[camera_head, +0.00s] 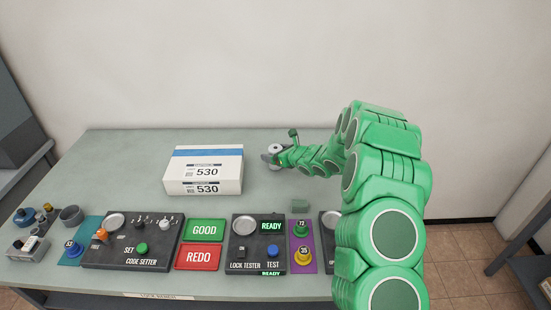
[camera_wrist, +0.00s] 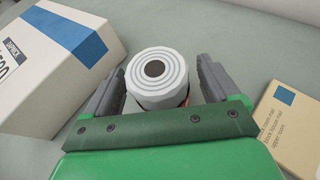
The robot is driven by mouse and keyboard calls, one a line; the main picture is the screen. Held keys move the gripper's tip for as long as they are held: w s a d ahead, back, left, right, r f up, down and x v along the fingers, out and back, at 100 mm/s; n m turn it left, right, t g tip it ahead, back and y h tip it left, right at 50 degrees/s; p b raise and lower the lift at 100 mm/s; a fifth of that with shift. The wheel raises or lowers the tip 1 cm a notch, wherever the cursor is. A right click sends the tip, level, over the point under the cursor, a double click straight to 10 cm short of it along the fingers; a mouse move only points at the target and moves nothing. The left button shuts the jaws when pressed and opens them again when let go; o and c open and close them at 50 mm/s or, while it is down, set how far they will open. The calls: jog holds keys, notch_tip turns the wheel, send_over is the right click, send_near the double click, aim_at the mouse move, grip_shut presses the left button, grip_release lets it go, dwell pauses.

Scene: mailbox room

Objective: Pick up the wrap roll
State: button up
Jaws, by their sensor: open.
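The wrap roll (camera_wrist: 156,80) is a short white cylinder with ringed top and a dark centre hole. In the head view the roll (camera_head: 274,151) shows small and partly hidden by my gripper (camera_head: 271,159), toward the back of the table, right of the white box.
A white box (camera_head: 203,185) marked 530 stands left of my gripper. A tan box (camera_wrist: 289,120) lies close on the right in the wrist view. The code setter panel (camera_head: 130,240) and lock tester panel (camera_head: 255,242) line the front of the table (camera_head: 118,160). The back wall is near.

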jog(key=c, duration=1)
jog(key=shift+c, duration=0.2)
